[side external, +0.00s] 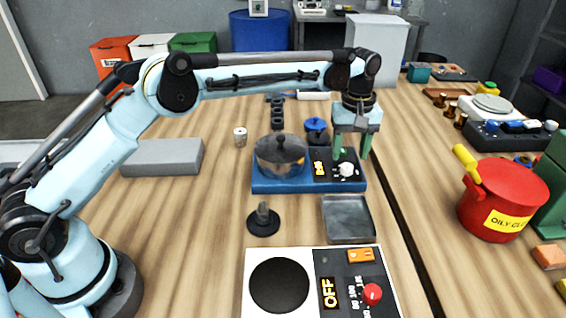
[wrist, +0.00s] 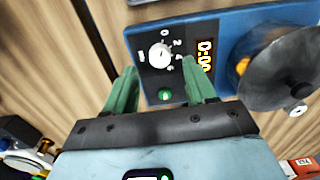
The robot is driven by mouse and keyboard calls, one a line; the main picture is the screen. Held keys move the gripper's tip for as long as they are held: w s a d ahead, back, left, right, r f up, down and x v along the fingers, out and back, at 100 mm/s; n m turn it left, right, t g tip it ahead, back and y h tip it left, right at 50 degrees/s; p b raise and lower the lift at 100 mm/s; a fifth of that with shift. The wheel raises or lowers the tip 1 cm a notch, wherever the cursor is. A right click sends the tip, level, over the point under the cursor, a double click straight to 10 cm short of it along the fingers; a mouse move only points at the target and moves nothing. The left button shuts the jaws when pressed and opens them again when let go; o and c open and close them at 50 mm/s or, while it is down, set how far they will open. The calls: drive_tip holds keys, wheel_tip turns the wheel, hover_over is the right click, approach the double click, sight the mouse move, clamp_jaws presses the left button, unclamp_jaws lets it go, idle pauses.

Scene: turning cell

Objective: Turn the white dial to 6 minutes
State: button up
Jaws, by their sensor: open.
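The white dial (side external: 347,169) sits on the dark panel of a blue cooker (side external: 285,185), which carries a glass-lidded pot (side external: 281,158). In the wrist view the dial (wrist: 160,57) shows beside the scale marks 0, 2, 4 and 6, and an orange display (wrist: 205,56) glows next to it. A small green button (wrist: 165,95) lies below the dial. My gripper (side external: 352,157) is open above the panel, with its green fingers apart. In the wrist view the fingers (wrist: 164,80) stand on either side of the panel's lower part, with nothing between them held.
A second hotplate with a red knob (side external: 372,294) stands in front, its display reading OFF. A grey tray (side external: 347,218) and a black stand (side external: 263,220) lie between. A red bin (side external: 503,198) is at right, a grey block (side external: 162,157) at left.

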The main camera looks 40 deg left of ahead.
sight(347, 166)
drive_tip(key=shift+f, duration=1.95)
drive_tip(key=shift+c, duration=0.3)
clamp_jaws()
